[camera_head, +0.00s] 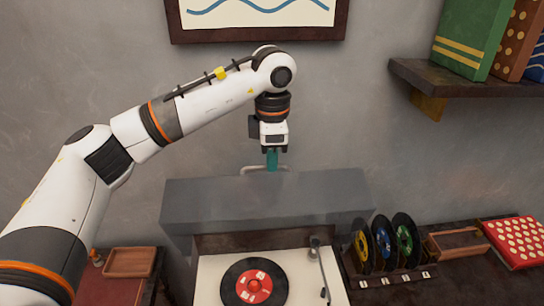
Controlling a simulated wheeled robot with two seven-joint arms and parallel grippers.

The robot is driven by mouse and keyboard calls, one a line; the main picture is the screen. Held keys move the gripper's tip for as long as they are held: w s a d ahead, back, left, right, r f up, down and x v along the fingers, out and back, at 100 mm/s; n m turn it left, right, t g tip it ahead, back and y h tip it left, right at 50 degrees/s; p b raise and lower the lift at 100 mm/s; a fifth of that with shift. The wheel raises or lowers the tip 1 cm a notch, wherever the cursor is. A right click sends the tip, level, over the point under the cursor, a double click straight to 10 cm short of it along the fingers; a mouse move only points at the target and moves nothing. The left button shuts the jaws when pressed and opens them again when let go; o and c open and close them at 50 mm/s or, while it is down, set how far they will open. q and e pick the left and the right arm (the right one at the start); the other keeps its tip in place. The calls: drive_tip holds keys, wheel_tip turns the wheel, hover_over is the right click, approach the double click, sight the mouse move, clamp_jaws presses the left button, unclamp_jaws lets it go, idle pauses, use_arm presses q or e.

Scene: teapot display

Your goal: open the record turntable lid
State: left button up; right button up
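The turntable (213,283) stands at the bottom middle, with a black record (240,293) with a red label on its platter and a tonearm (320,268) at its right. Its smoky grey see-through lid (200,205) is raised above and behind the platter, so the record shows uncovered. A thin metal handle (284,169) runs along the lid's upper edge. My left gripper (271,162) points down at the middle of this handle, its teal fingers close together around the bar. My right gripper is not in view.
A rack holds several upright records (404,240) close to the turntable's right. A wooden tray (459,243) and a red dotted box (518,240) lie further right. Another wooden tray (130,262) lies at left. A shelf (470,82) with books juts out at upper right.

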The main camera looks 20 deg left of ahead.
use_arm(q)
drive_tip(key=shift+w, duration=0.1)
clamp_jaws()
drive_tip(key=w+a+p, duration=0.1)
drive_tip(key=w+a, duration=0.1)
drive_tip(key=w, duration=0.4)
drive_tip(key=shift+a, duration=0.3)
drive_tip(key=shift+r, duration=0.1)
drive_tip(key=o, duration=0.6)
unclamp_jaws()
